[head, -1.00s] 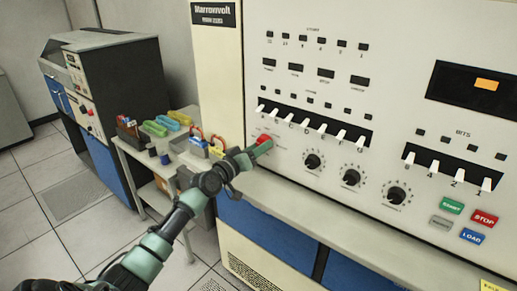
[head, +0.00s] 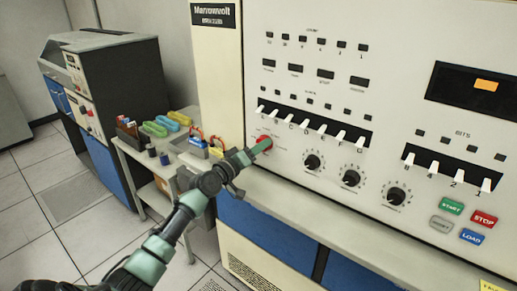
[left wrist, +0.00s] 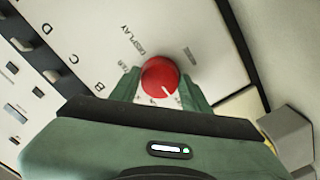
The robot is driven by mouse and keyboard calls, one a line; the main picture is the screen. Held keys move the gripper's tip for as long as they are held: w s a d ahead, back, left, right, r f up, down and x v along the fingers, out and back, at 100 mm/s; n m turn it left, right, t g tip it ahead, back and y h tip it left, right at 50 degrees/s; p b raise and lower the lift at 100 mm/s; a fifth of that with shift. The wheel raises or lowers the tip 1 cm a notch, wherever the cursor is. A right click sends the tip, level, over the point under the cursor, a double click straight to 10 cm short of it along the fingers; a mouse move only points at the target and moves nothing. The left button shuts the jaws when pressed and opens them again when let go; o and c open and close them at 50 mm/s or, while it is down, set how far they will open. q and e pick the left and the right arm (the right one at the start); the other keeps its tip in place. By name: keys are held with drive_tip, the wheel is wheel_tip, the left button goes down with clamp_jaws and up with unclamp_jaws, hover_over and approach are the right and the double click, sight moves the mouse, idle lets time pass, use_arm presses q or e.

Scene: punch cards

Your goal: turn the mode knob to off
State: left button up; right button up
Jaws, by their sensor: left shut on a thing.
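A red round knob (left wrist: 160,77) with a white pointer line sits on the cream panel, beside printed labels; one reads DISPLAY and the others are too small or partly hidden. In the left wrist view its pointer line faces down and slightly right, toward my gripper body. My left gripper (head: 261,145) reaches the panel's lower left, with its green fingers on either side of the knob and shut on it. In the head view the fingers mostly hide the knob. My right gripper is not in view.
Three black knobs (head: 351,178) stand to the right on the panel (head: 300,210). A row of white switches (head: 322,129) is above. A ledge (head: 290,205) runs below. A small table (head: 150,185) with colored items stands left, behind my arm.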

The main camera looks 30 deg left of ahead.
use_arm(q)
drive_tip(key=o, duration=1.2)
drive_tip(key=shift+o, duration=0.8)
drive_tip(key=shift+w, duration=0.1)
drive_tip(key=s+b, duration=0.1)
drive_tip(key=s, duration=0.6)
drive_tip(key=shift+s+a, duration=0.3)
drive_tip(key=shift+s, duration=0.1)
